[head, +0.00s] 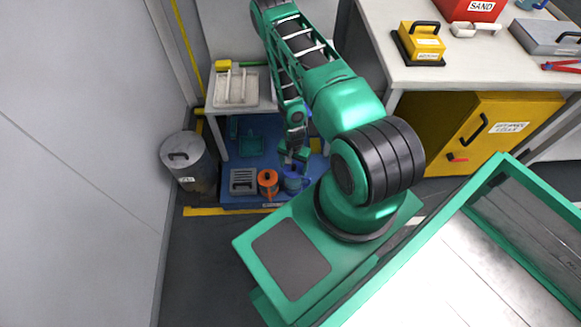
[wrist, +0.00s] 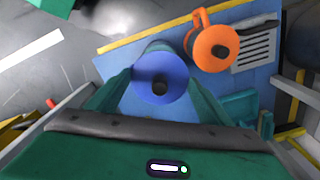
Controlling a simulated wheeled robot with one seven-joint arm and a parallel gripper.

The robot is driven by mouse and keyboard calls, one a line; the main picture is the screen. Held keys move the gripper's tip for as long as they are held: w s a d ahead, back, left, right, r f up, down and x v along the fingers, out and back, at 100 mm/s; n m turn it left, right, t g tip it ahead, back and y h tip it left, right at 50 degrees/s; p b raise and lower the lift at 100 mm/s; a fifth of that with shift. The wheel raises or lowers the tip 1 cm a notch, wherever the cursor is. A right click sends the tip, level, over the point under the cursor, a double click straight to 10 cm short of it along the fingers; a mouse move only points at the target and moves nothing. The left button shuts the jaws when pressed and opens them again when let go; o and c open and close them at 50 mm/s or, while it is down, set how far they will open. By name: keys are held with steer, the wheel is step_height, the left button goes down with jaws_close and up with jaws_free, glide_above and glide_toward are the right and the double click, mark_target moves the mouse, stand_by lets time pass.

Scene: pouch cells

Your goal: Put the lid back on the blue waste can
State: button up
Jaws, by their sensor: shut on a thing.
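The blue waste can (head: 293,182) stands on the blue floor mat (head: 228,198), just right of an orange can (head: 268,179). In the wrist view a round blue lid (wrist: 160,70) with a dark knob lies between the fingers of my gripper (wrist: 158,92). My gripper is shut on the lid and points down. In the head view my gripper (head: 292,158) is right above the blue can. The can's body is mostly hidden under the lid in the wrist view. I cannot tell whether the lid touches the rim.
The orange can (wrist: 213,48) stands close beside the lid, with a grey slotted box (head: 242,181) beyond it. A grey metal bin (head: 188,163) stands left of the mat. A low white bench (head: 236,110) and a yellow cabinet (head: 475,132) flank my arm.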

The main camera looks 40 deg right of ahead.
steer(key=shift+f, duration=2.9)
steer(key=shift+s+a+r, duration=0.1)
steer(key=shift+s, duration=0.05)
steer(key=shift+f, duration=0.2)
stand_by(0.3)
steer(key=o, duration=1.1)
steer(key=shift+o, duration=0.6)
